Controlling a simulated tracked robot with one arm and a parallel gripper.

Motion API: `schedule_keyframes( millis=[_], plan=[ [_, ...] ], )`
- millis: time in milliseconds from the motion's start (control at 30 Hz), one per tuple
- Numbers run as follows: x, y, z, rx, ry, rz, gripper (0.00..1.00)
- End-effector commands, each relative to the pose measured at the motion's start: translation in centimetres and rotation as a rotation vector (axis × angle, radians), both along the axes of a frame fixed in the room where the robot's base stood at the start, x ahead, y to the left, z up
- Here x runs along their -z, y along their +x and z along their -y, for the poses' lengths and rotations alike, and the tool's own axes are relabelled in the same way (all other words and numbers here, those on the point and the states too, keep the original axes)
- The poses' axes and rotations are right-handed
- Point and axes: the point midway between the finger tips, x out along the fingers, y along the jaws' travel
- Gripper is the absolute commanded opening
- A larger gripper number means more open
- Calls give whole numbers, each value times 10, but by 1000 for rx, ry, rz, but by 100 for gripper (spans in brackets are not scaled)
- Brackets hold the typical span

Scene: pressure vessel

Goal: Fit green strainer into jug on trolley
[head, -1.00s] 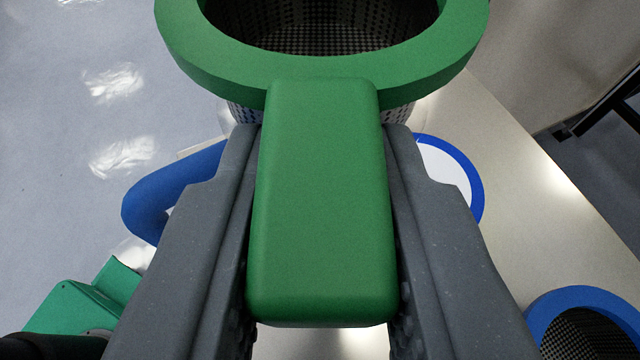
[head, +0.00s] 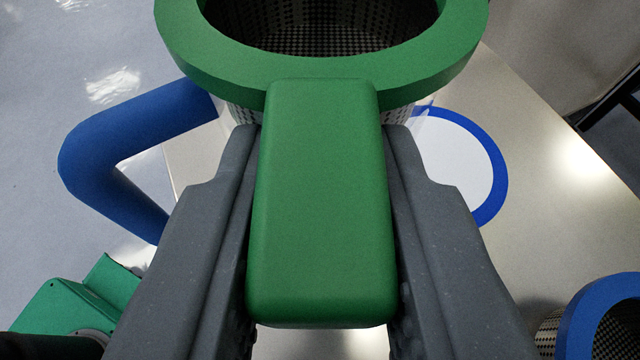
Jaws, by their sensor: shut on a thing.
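The green strainer (head: 215,58) has a thick green rim, a dark mesh basket and a block-shaped green handle (head: 320,200). My gripper (head: 320,230) is shut on that handle, one grey finger on each side. The rim is at the top of the head view, with the basket below it. A jug's blue handle (head: 105,135) shows left of my gripper. The jug's body is mostly hidden behind the strainer and fingers. The trolley (head: 560,190) has a pale top beneath. Whether the basket is inside the jug cannot be told.
A blue-rimmed mesh strainer (head: 600,320) stands at the lower right. A green box-like part (head: 75,300) is at the lower left. The trolley's right side has bare room.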

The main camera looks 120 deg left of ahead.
Motion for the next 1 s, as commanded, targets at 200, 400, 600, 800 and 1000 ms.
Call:
schedule_keyframes(
  millis=[200, 400, 600, 800, 1000],
  plan=[
    [0, 0, 0, 0, 0, 0, 35],
    [0, 0, 0, 0, 0, 0, 47],
    [0, 0, 0, 0, 0, 0, 47],
    [0, 0, 0, 0, 0, 0, 47],
    [-4, 4, 8, 0, 0, 0, 47]
  ],
)
